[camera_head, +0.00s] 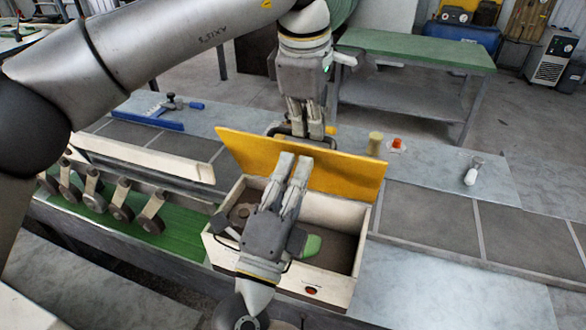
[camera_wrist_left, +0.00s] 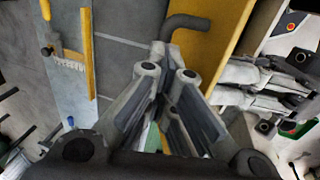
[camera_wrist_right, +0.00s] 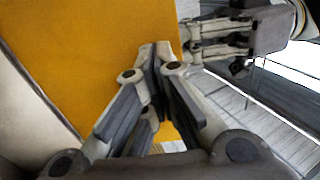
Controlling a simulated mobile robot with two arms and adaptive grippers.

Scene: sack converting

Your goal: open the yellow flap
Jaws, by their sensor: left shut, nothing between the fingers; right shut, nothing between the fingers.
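The yellow flap (camera_head: 345,176) stands raised along the back edge of the white box (camera_head: 335,212), and the dark inside of the box shows. My left gripper (camera_head: 307,134) is shut and empty at the flap's far side, close to its top edge and a dark handle (camera_wrist_left: 188,22). My right gripper (camera_head: 294,158) is shut and empty in front of the flap, above the box, its tips close to the flap's near face. The flap also fills much of the right wrist view (camera_wrist_right: 110,50). I cannot tell whether either gripper touches it.
A row of metal rollers (camera_head: 107,195) stands on the green strip at the left. A blue clamp (camera_head: 155,118), a tan cylinder (camera_head: 374,143) and a red button (camera_head: 397,143) are on the bench behind. Dark conveyor plates (camera_head: 430,220) lie clear at the right.

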